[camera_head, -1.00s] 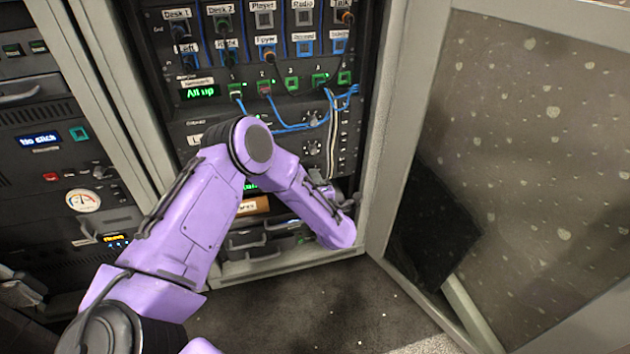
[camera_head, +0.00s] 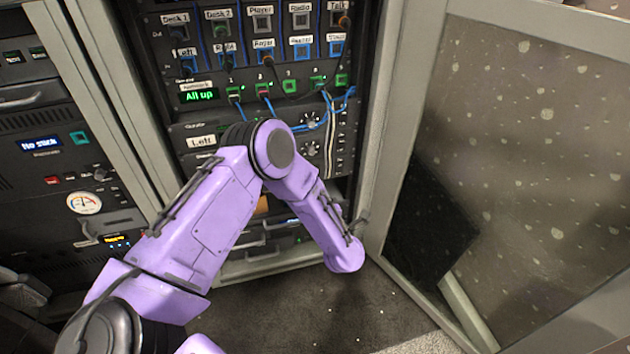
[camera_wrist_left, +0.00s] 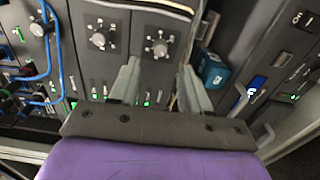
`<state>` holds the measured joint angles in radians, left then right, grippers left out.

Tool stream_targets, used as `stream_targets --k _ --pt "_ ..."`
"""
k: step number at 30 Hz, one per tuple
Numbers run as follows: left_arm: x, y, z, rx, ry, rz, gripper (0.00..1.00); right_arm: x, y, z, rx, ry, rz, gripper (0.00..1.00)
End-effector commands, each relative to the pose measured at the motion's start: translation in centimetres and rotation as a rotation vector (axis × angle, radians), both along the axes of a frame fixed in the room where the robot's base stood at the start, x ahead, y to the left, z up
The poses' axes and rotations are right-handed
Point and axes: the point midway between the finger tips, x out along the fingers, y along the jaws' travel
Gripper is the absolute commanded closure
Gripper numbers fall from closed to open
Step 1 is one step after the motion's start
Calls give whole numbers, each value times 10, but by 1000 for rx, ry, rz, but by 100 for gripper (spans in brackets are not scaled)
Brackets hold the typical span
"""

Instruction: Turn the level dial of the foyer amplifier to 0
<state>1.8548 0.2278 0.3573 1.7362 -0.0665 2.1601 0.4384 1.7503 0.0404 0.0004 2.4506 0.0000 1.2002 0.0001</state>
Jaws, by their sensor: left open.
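In the head view the upper dial (camera_head: 310,120) and lower dial (camera_head: 312,148) are stacked right of my arm. In the left wrist view they appear side by side, the left dial (camera_wrist_left: 98,40) and the right dial (camera_wrist_left: 160,48). I cannot read which belongs to the foyer amplifier. My left gripper (camera_wrist_left: 159,68) is open and empty, its fingertips apart on either side of the panel area just below the right dial. Contact cannot be told. In the head view my arm hides the gripper. The right gripper is out of view.
Blue cables (camera_head: 325,115) hang beside the upper dial, also seen in the left wrist view (camera_wrist_left: 52,50). A teal box (camera_wrist_left: 212,68) lies right of the fingers. An open door (camera_head: 520,170) stands right of the rack. The floor (camera_head: 320,310) in front is clear.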

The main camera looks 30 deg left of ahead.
Motion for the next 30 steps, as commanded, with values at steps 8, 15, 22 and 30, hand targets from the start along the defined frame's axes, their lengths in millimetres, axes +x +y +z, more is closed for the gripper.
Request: stream_targets --k 8,15,22,30 --pt "-27 -32 1 -1 -1 -2 53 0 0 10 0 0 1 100" --pt "-28 -34 0 -1 -2 0 53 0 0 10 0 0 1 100" --pt "-28 -33 0 -1 -1 0 53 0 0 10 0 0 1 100" --pt "-49 -67 -65 209 540 -371 53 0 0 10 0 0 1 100"
